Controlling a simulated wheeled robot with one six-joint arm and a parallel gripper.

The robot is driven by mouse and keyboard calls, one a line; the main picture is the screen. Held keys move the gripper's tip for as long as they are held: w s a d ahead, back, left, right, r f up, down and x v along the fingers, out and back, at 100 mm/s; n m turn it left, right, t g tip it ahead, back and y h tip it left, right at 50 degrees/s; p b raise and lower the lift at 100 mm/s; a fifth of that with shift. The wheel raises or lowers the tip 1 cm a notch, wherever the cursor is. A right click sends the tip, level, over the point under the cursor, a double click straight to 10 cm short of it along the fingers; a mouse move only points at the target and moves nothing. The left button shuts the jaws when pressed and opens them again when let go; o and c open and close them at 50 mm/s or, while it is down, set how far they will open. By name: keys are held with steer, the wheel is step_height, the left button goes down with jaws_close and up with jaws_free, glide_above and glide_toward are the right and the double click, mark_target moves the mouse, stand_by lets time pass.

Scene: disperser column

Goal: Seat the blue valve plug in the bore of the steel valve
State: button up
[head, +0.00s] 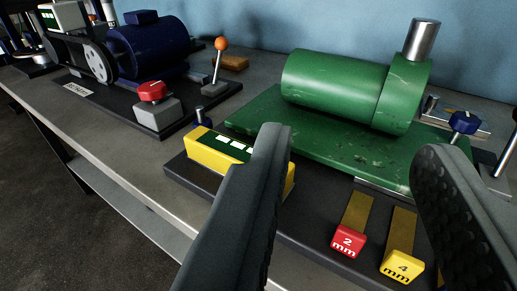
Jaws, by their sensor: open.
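My gripper (355,146) is open, with its two dark fingers wide apart and nothing held between them. The space between them lies over the green base plate and the 2 mm and 4 mm blocks. A blue knob-shaped piece with a steel stem (464,122), which looks like the valve plug, is at the right, just beyond the right fingertip. Steel parts beside it (432,106) may be the steel valve; they are partly hidden and I cannot make out the bore.
A green cylinder (335,88) with a steel post (421,40) stands on the green plate (262,121). A yellow box (212,148) is partly behind the left finger. A red button (152,90), an orange-topped lever (221,44) and a blue motor (150,45) are at left.

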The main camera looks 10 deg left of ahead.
steer(key=w+a+r+n+g+y, duration=0.1)
steer(key=w+a+n+g, duration=0.15)
steer(key=w, duration=0.45)
steer(key=w+a+r+n+g+y, duration=0.1)
steer(key=w+a+g, duration=0.3)
steer(key=w, duration=0.3)
steer(key=n+g, duration=0.3)
steer(key=g, duration=0.4)
glide_toward(199, 108)
steer(key=shift+y, duration=0.3)
steer(key=shift+d+x, duration=0.15)
steer(key=shift+x, duration=2.15)
steer(key=shift+d+x, duration=0.1)
steer(key=shift+x, duration=2.25)
jaws_close()
